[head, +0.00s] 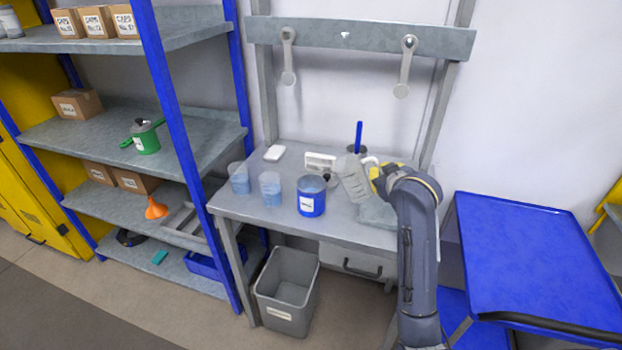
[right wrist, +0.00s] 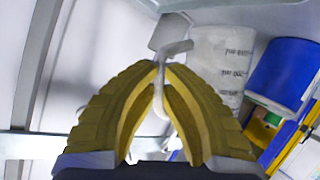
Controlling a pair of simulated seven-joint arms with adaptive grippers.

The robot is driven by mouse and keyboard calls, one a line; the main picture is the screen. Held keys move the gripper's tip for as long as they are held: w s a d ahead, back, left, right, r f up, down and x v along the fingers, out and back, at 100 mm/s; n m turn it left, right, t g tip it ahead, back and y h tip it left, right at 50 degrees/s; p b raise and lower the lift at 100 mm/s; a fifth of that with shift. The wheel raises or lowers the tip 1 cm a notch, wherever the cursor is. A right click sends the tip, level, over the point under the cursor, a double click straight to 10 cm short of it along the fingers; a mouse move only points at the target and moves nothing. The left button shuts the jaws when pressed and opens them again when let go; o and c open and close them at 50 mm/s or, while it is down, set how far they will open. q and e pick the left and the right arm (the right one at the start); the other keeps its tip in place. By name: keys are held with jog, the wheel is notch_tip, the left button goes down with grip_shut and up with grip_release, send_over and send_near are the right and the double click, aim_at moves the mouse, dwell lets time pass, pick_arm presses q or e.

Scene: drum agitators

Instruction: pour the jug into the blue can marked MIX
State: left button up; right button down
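The blue can (head: 311,204) with a white label stands on the grey bench; the label is too small to read. It also shows in the right wrist view (right wrist: 283,78). The jug (head: 354,180) is pale and translucent with dark graduation marks, which show in the right wrist view (right wrist: 218,65). It is tilted with its top leaning left, just right of the can. My right gripper (head: 381,178) has its yellow fingers closed on the jug's white handle (right wrist: 160,105). I cannot tell how much is in the jug. My left gripper is not in view.
Two translucent beakers with blue liquid, one (head: 239,180) and another (head: 270,190), stand left of the can. A white device (head: 320,161) and a blue-handled item (head: 359,137) are behind. A grey bin (head: 287,290) is below. A blue cart (head: 530,250) stands right.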

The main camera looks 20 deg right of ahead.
jog(key=shift+s+d+f+m+t+y+p, duration=0.2)
jog(key=shift+d+f+m+y+p, duration=0.2)
jog(key=shift+d+f+m+y, duration=0.4)
jog(key=shift+s+d+f+m+t+y+p, duration=0.2)
jog(key=shift+d+f+m+y+p, duration=0.15)
jog(key=shift+d+f+m+y, duration=0.4)
jog(key=shift+m, duration=0.35)
